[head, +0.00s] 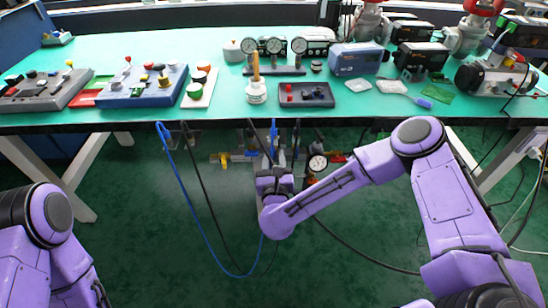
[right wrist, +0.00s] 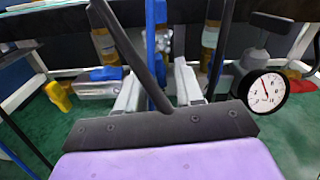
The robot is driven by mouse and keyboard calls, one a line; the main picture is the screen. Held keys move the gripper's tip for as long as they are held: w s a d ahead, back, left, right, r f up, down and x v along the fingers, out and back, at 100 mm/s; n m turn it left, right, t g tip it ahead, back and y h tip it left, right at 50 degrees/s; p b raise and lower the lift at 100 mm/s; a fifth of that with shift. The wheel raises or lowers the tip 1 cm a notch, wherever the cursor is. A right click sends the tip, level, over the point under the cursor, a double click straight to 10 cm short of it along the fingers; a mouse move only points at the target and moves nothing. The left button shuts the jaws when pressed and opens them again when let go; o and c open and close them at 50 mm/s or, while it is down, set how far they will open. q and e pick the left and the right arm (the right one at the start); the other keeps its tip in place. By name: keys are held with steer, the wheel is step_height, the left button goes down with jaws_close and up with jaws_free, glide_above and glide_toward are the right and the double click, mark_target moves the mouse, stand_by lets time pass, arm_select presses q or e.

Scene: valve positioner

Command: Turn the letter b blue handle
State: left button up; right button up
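My right gripper (head: 272,158) reaches under the table's front edge, in front of the valve assembly. In the right wrist view its two pale grey fingers (right wrist: 158,90) stand apart. An upright blue part (right wrist: 156,45) shows beyond the gap; I cannot tell whether it is a handle or a hose, or whether the fingers touch it. A small blue handle-like part (right wrist: 105,74) lies left of the fingers, beside a yellow handle (right wrist: 58,97). No letter b is readable. My left gripper is out of view; only its arm shows at lower left.
A round gauge (right wrist: 265,92) and a red handle (right wrist: 300,84) are right of the fingers. A blue hose (head: 190,200) and dark cables hang around my right arm. The green table (head: 215,118) above carries control boxes, gauges and tools. The floor is clear.

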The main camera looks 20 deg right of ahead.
steer(key=shift+w, duration=0.15)
jaws_close()
